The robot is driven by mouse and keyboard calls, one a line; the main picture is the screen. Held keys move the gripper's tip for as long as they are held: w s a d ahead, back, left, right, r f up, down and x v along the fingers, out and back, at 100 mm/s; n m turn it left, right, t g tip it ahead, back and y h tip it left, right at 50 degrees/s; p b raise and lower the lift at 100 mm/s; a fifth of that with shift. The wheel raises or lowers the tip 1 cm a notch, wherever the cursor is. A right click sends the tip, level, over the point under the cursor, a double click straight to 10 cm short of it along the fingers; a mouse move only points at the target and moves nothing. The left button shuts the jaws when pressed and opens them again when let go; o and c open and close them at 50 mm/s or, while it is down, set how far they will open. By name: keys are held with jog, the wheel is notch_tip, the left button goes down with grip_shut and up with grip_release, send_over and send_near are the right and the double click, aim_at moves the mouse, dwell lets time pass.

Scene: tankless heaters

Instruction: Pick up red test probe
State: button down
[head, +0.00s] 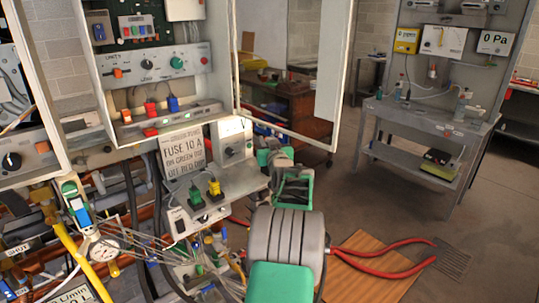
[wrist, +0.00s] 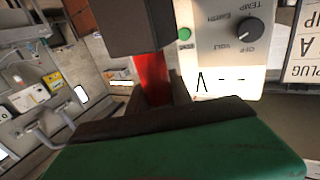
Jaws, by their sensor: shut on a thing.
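The red test probe (wrist: 152,80) shows in the wrist view as a red piece between my gripper's two dark fingers. My gripper (wrist: 154,76) is shut on it. Parts of the probe are hidden by the fingers, and its tip cannot be made out. In the head view my gripper (head: 283,165), green and black, is just right of the white meter box (head: 232,140). I cannot make out the probe there. The meter box also shows upside down in the wrist view (wrist: 225,60), with a dial and a green socket, close behind the probe.
A grey shelf (head: 245,178) below the meter holds a green plug (head: 195,195) and a yellow plug (head: 214,187). Open cabinet doors (head: 335,60) flank the panel. Gauges and cables crowd the lower left.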

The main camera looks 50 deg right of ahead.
jog(key=shift+r, duration=0.1)
dwell(0.3)
notch_tip(320, 180, up, 6)
jog(key=r+b, duration=0.1)
jog(key=b+v, duration=0.5)
jog(key=v, duration=1.3)
jog(key=shift+f, duration=0.1)
